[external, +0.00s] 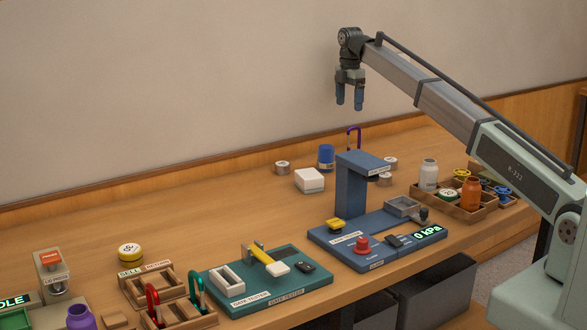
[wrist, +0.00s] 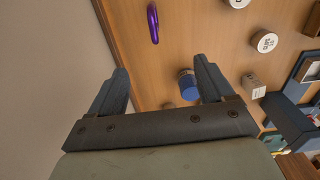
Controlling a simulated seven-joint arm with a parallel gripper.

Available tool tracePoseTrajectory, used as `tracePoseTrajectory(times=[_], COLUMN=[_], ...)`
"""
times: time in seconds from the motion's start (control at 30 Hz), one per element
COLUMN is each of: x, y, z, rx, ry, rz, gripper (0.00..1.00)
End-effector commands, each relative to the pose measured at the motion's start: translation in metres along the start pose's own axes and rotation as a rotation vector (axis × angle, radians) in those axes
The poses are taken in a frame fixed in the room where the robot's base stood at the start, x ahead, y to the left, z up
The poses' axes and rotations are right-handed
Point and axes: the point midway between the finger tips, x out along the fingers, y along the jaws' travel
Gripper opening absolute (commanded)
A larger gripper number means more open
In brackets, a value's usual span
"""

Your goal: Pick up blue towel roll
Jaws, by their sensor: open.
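The blue towel roll (external: 326,157) stands upright near the back of the wooden table, just left of the blue press stand. In the wrist view the blue towel roll (wrist: 188,85) shows between my fingers, closer to the right one. My gripper (external: 349,108) is open and empty, pointing down, well above the table and a little right of the roll in the external view. Its two fingers (wrist: 163,80) also show in the wrist view, spread apart.
A white box (external: 309,180) and a small tin (external: 282,168) are nearby. The blue press stand (external: 351,190) rises in front, to the right. A wooden tray (external: 455,209) with bottles is at right. The table left of the tin is clear.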

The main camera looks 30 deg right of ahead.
Motion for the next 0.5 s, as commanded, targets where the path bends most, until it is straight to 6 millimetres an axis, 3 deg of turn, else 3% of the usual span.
tracePoseTrajectory(times=[0.03,0.13,0.3,0.5], x=[0.007,0.015,0.026,0.033], y=[-0.02,-0.041,-0.067,-0.086], z=[-0.013,-0.031,-0.056,-0.076], rx=[-0.013,-0.032,-0.007,0.16], ry=[0.005,0.033,0.096,0.189], rz=[-0.002,0.005,0.047,0.107], gripper=[0.81,0.81,0.81,0.81])
